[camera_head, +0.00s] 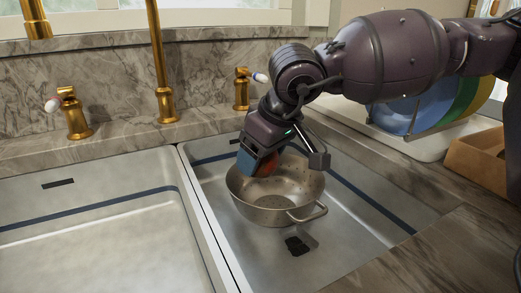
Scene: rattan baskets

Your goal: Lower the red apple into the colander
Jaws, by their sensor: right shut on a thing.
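The metal colander (273,211) stands in the right sink basin, with a loop handle towards the lower right. My right gripper (275,165) reaches down over the colander's back rim from the upper right. It is shut on the red apple (267,166), which shows only as a small reddish patch between the fingers. The apple is at the colander's opening. The fingers hide most of it, and I cannot tell whether it touches the colander. My left gripper is not in view.
The left basin (90,240) is empty, beyond a narrow divider (205,225). Brass taps (165,100) stand along the back ledge. A rack with blue, green and yellow plates (405,115) stands at the right, near an orange-brown container (478,160). A dark drain (297,246) lies before the colander.

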